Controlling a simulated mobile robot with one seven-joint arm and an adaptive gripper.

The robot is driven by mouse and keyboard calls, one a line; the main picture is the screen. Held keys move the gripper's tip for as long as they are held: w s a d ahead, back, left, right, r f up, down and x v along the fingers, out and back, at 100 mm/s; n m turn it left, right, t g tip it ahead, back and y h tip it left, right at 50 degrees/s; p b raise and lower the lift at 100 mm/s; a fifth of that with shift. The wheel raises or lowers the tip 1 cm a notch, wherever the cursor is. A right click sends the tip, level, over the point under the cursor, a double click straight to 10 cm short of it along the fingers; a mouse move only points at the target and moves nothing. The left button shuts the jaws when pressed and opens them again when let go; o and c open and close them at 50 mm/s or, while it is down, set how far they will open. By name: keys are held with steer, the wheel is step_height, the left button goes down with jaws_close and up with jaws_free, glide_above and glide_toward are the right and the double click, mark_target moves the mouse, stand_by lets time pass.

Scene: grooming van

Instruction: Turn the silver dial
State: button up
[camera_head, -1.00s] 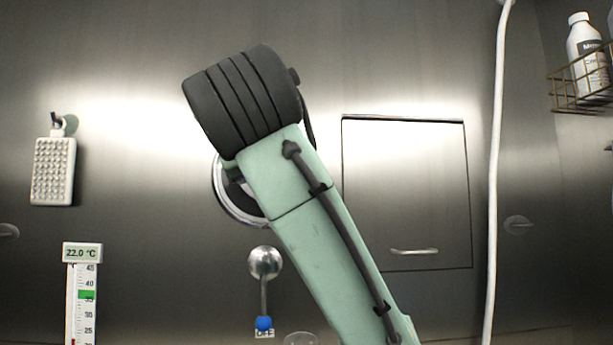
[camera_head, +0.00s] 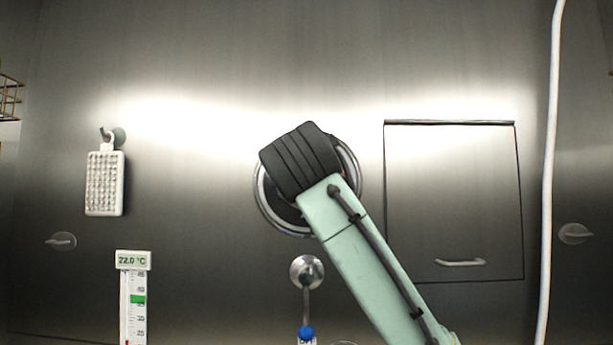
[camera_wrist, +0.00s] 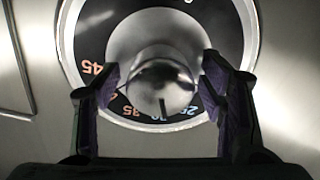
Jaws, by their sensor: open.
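The silver dial (camera_wrist: 160,75) fills the middle of the wrist view, a round metal knob with a dark mark at its lower front. A black scale ring with numbers (camera_wrist: 100,32) and a silver rim surrounds it. My gripper (camera_wrist: 165,88) is open, with one finger on each side of the knob. I cannot tell whether the fingers touch it. In the head view the dial's ring (camera_head: 262,203) shows on the steel wall, and my arm hides the knob and fingers.
Below the ring is a silver lever with a blue tip (camera_head: 306,333). A thermometer strip (camera_head: 134,262) and a hanging white brush-like block (camera_head: 104,185) are to the left. A closed panel with a handle (camera_head: 455,190) and a white hose (camera_head: 549,190) are to the right.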

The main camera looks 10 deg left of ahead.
steer(key=c, duration=1.2)
steer(key=shift+o, duration=0.2)
steer(key=shift+a+f+m+b, duration=0.1)
steer(key=shift+f+m+b, duration=0.05)
steer(key=shift+m+b, duration=0.15)
steer(key=shift+w+m, duration=0.1)
steer(key=shift+m, duration=0.4)
steer(key=o, duration=1.2)
steer(key=shift+c, duration=0.2)
